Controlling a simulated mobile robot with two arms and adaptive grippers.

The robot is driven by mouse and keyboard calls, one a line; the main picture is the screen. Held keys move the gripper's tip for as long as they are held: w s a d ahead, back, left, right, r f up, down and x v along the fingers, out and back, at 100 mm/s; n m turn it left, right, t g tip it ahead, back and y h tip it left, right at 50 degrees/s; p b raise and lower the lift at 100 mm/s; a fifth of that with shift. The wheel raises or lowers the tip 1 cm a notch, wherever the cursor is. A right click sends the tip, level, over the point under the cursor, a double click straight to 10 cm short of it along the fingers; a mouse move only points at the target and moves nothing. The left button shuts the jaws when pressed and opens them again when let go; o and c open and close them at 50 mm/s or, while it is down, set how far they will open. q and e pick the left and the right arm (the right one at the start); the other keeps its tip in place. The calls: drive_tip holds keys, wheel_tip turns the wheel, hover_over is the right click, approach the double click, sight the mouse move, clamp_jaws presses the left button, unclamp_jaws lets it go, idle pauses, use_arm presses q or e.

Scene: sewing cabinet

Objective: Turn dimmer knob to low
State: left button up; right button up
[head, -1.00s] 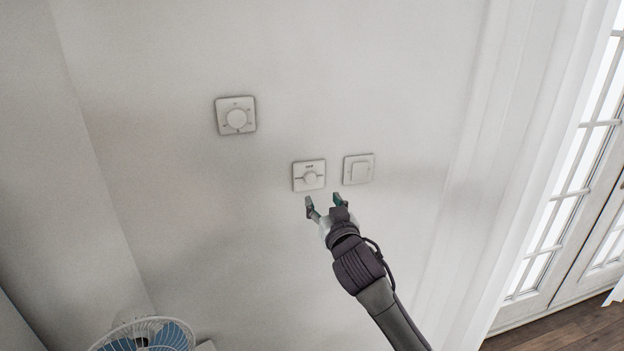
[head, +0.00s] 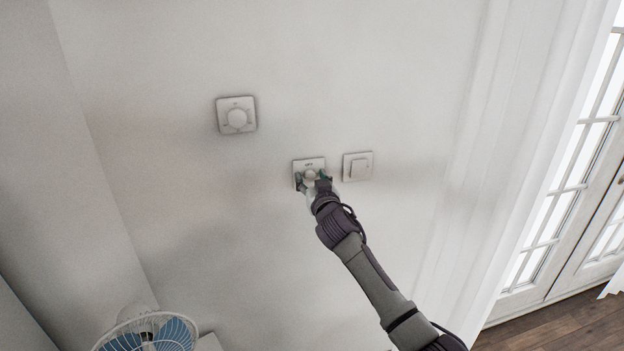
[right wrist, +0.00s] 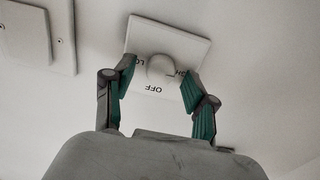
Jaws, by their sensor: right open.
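The dimmer is a white square wall plate (head: 309,163) with a small round knob (head: 310,174), in the middle of the head view. In the right wrist view the dimmer plate (right wrist: 178,36) shows the knob (right wrist: 161,68) and the printed word OFF, with parts of other lettering beside the knob. My right gripper (head: 313,181) is open at the dimmer, with one green-padded finger on either side of the knob. In the right wrist view a gap shows between the fingers (right wrist: 158,84) and the knob; contact cannot be told. My left gripper is not in view.
A white rocker switch (head: 358,167) sits just right of the dimmer. A blue-bladed fan (head: 150,335) stands at the bottom left. A white curtain (head: 480,180) hangs to the right.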

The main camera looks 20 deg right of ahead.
clamp_jaws()
